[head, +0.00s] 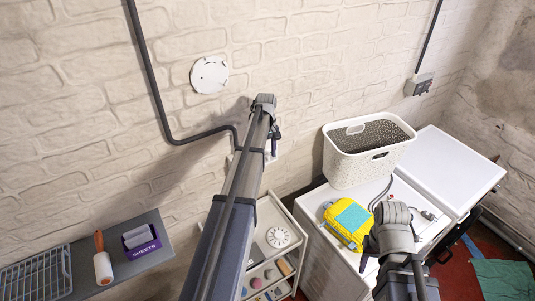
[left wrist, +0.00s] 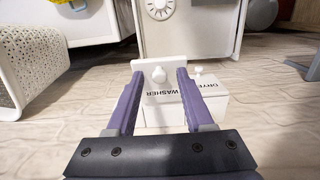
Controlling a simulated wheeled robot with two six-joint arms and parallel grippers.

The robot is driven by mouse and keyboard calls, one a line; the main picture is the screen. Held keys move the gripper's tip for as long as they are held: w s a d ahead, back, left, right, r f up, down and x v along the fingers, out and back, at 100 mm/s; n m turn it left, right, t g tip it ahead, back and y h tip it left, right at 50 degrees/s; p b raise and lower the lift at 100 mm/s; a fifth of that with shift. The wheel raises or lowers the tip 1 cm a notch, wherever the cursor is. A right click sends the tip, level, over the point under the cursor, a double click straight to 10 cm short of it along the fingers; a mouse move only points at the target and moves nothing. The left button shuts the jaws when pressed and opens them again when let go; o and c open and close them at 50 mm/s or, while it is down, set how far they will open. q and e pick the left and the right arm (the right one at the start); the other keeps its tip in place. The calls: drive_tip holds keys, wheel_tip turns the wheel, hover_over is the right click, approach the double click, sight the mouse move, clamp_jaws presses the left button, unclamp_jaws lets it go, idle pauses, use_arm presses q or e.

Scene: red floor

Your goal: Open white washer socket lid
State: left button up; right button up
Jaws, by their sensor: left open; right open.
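The white socket box (left wrist: 208,108) is fixed to the wall and carries the labels WASHER and DRYER. My left gripper (left wrist: 159,75) is open with one purple finger at each side of this lid; contact is unclear. In the head view my left arm hides most of the box, and the left gripper (head: 271,142) is at the wall. My right gripper (head: 366,258) is partly hidden by its own wrist, above the white machine.
A white laundry basket (head: 345,170) and a yellow packet (head: 336,230) are on the white machines (head: 440,165) at right. A white trolley (head: 275,212) stands below my left arm. A grey shelf (head: 105,271) is at lower left. A dark pipe (head: 146,58) runs along the wall.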

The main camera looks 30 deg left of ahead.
use_arm(q)
drive_tip(key=shift+s+d+f+y+b, duration=0.25)
drive_tip(key=shift+d+f+y+b, duration=0.05)
drive_tip(key=shift+f+y+b, duration=0.1)
wheel_tip(320, 180, down, 12)
drive_tip(key=t+y+b, duration=0.9)
drive_tip(key=y+b, duration=0.7)
drive_tip(key=b, duration=1.8)
drive_tip(key=v, duration=0.7)
drive_tip(key=s+d+f+m+g+h, duration=0.4)
drive_tip(key=s+d+f+m+h, duration=0.3)
drive_tip(key=d+f, duration=0.5)
drive_tip(key=shift+s+f+g+h, duration=0.45)
drive_tip(key=shift+s+f, duration=0.5)
drive_tip(key=shift+f, duration=0.35)
